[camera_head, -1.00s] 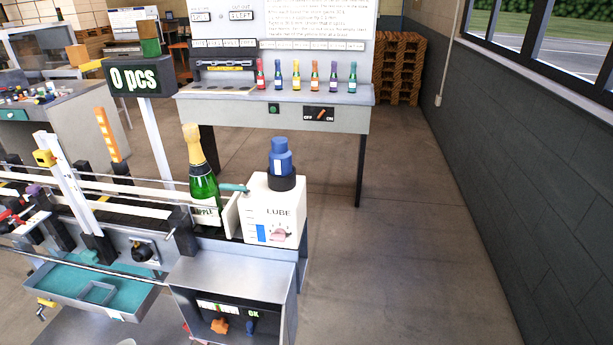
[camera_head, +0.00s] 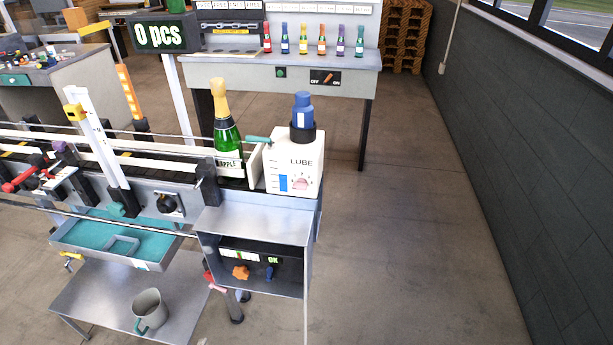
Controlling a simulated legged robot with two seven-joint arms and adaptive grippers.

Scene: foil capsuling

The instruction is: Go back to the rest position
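Neither of my grippers shows in the head view, so I cannot see their state or where they rest. A green bottle (camera_head: 228,137) with a gold foil top stands upright at the right end of the conveyor machine (camera_head: 130,170). The white LUBE box (camera_head: 295,163) stands just right of it, with a blue bottle (camera_head: 302,112) in a black holder on top. Below is a grey control box (camera_head: 255,225) with an orange knob (camera_head: 240,272), a blue knob (camera_head: 269,273) and a lit OK sign.
A low metal table (camera_head: 100,295) with a grey jug (camera_head: 149,311) stands at front left. Several small coloured bottles line the back bench (camera_head: 300,63). A "0 pcs" display (camera_head: 160,35) stands at upper left. The floor (camera_head: 420,220) at right is clear up to the dark wall (camera_head: 530,150).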

